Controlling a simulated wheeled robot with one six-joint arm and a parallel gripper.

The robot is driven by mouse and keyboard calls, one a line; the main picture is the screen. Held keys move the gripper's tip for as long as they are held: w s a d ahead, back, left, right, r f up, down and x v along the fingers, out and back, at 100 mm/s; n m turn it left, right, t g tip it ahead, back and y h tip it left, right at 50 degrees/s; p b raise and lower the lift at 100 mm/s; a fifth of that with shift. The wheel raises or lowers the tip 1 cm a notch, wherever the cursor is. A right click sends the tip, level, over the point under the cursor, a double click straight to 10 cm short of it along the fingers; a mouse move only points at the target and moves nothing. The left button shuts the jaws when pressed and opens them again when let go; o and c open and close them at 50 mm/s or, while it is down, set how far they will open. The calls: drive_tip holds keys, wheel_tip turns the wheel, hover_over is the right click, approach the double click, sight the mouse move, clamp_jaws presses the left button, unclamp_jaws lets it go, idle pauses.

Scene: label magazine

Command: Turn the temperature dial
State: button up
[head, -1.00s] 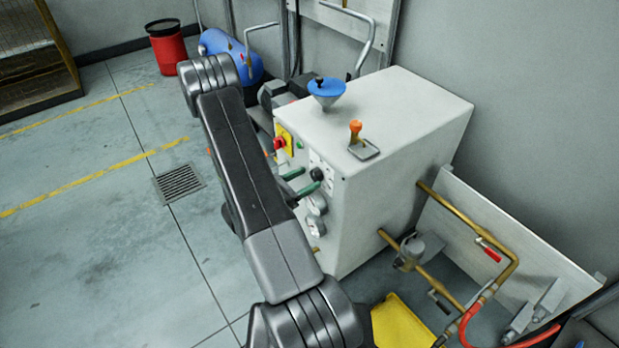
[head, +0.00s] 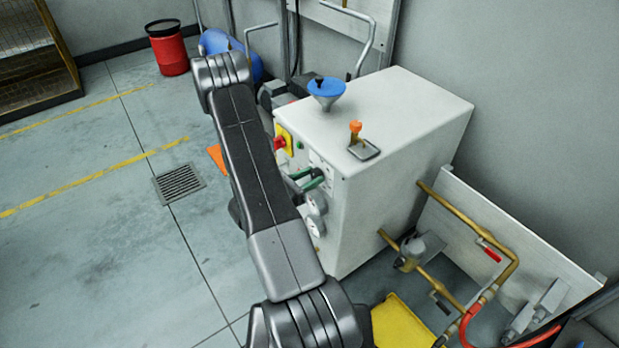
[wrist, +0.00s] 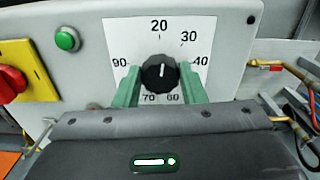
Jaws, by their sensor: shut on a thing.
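The temperature dial (wrist: 160,73) is a black round knob on a white scale plate with numbers from 20 to 90. Its white mark points up, towards 20. My gripper (wrist: 160,80) has green fingers, one on each side of the knob, and is shut on it. In the head view my gripper (head: 312,180) is at the cabinet's front face, and its fingers hide the dial there.
A green button (wrist: 67,39) and a red switch on a yellow plate (wrist: 29,85) are left of the dial. The white cabinet (head: 410,105) carries a blue funnel (head: 326,88) and an orange-knobbed lever (head: 355,128). Brass pipes (head: 465,213) run at right.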

drive_tip(key=shift+f+m+b, duration=0.1)
drive_tip(key=shift+m+b, duration=0.2)
drive_tip(key=shift+b, duration=0.1)
drive_tip(key=shift+s+d+f+m+b, duration=0.1)
drive_tip(key=shift+m+b, duration=3.25)
drive_tip(key=shift+b, duration=1.45)
drive_tip(key=shift+s+f+m+b, duration=0.1)
drive_tip(key=shift+m+b, duration=3.25)
drive_tip(key=shift+b, duration=1.45)
drive_tip(key=shift+r, duration=0.15)
drive_tip(key=o, duration=1)
drive_tip(key=p+v, duration=0.3)
drive_tip(key=v, duration=1)
drive_tip(key=shift+s+a, duration=0.25)
drive_tip(key=shift+a, duration=0.1)
